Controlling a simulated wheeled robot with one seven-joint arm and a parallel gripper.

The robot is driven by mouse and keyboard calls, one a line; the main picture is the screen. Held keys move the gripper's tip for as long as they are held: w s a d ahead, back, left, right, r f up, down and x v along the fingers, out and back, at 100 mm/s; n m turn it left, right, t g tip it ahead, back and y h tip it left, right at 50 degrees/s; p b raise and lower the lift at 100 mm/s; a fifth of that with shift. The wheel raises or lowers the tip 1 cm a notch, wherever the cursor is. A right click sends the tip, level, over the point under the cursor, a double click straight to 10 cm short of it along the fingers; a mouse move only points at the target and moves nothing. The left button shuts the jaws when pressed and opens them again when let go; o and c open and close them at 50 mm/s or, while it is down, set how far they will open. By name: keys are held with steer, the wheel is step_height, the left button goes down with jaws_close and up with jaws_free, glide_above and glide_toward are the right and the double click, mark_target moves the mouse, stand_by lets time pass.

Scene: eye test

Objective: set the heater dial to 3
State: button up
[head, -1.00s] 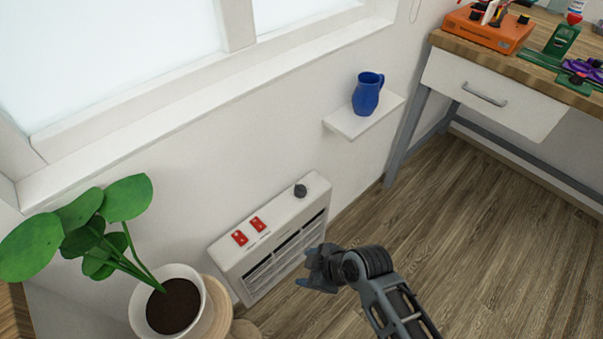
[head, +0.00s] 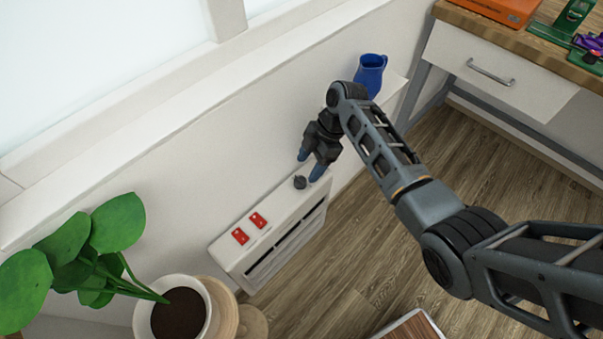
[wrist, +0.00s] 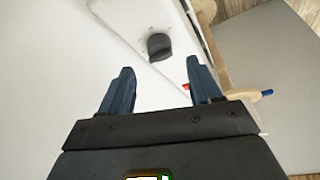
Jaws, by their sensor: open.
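The white heater (head: 275,232) stands against the wall under the window. Its dark round dial (head: 300,182) sits at the right end of its top face. Two red switches (head: 249,228) lie to the left of the dial. My gripper (head: 309,168) is open and empty, pointing down close above the dial in the head view. In the wrist view the dial (wrist: 159,46) shows ahead of the two blue fingertips (wrist: 160,78), with a gap between. The dial's setting and any numbers are too small to read.
A blue jug (head: 370,75) stands on a small wall shelf (head: 394,86) behind my arm. A potted plant (head: 181,312) stands to the left of the heater. A workbench (head: 500,75) with a drawer is at the upper right. Open wooden floor lies right of the heater.

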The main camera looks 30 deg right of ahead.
mark_target(302, 178)
steer(key=x, duration=0.5)
steer(key=shift+a+f, duration=0.1)
steer(key=shift+f, duration=0.25)
steer(key=shift+c, duration=0.2)
steer(key=c, duration=1)
